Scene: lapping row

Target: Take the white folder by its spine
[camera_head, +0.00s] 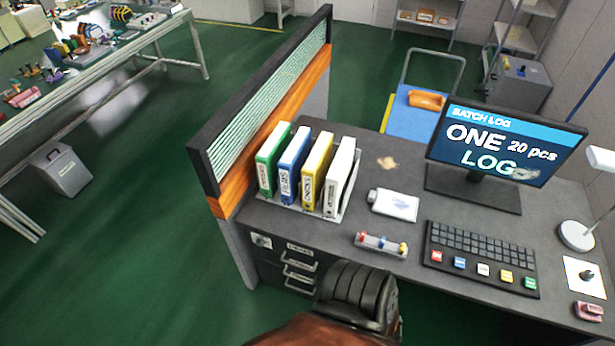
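The white folder (338,180) stands upright in a light rack (352,190) at the left end of the grey desk, rightmost of the row. Its labelled spine faces toward me. The yellow folder (316,174) stands just left of it, then the blue folder (292,166) and the green folder (270,162). Neither of my grippers is in view, and nothing is seen touching the white folder.
A partition (262,110) rises left of the folders. A black padded shape (357,292) stands at the front edge.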

